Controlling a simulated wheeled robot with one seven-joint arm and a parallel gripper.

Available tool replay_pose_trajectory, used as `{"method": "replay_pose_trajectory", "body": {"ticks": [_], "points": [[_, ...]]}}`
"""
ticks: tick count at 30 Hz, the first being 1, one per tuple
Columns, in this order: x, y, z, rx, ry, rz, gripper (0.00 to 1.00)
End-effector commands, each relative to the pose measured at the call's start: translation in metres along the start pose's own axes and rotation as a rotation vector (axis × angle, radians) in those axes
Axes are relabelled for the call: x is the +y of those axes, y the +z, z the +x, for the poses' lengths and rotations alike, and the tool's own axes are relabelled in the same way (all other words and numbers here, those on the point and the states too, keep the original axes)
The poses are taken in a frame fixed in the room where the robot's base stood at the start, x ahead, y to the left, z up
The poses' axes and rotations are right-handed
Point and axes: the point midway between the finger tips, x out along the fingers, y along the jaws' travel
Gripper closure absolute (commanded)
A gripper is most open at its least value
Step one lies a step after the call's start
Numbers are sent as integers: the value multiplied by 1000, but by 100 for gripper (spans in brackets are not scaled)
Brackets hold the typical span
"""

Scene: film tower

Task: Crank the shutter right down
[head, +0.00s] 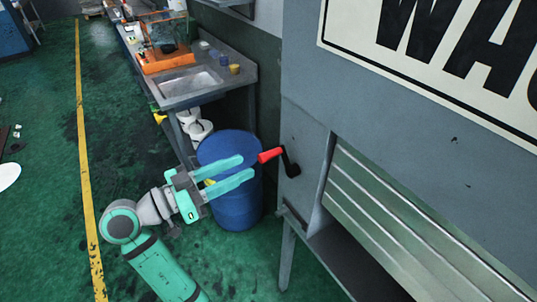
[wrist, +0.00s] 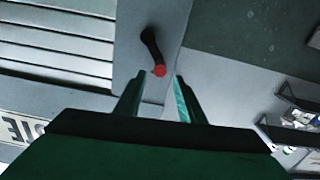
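The crank is a black arm (head: 291,163) with a red handle (head: 270,155), mounted on the grey cabinet's side panel. The handle sticks out to the left in the head view. In the wrist view the red handle (wrist: 159,70) shows end-on, just beyond the fingertips. The slatted metal shutter (head: 400,225) is to the right of the crank, with a dark opening below its lower edge. My gripper (head: 248,166) is open and empty, its two teal fingers pointing at the handle. It also shows in the wrist view (wrist: 158,82). The fingers appear short of the handle.
A blue barrel (head: 236,205) stands behind my gripper. A workbench with a sink (head: 188,83) and an orange tray (head: 166,60) runs along the wall. Green floor (head: 50,200) with a yellow line (head: 86,150) is open at the left. A large sign (head: 450,55) is above the shutter.

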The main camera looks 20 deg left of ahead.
Motion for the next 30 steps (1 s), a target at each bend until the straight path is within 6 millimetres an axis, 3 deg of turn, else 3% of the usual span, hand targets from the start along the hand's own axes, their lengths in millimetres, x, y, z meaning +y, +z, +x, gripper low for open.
{"method": "replay_pose_trajectory", "body": {"ticks": [9,15,28,29,30], "points": [[1,0,57,-1,3,-1,64],[0,0,82,0,1,-2,64],[0,1,91,0,-1,-2,64],[0,1,91,0,-1,-2,67],[0,1,91,0,-1,-2,76]]}}
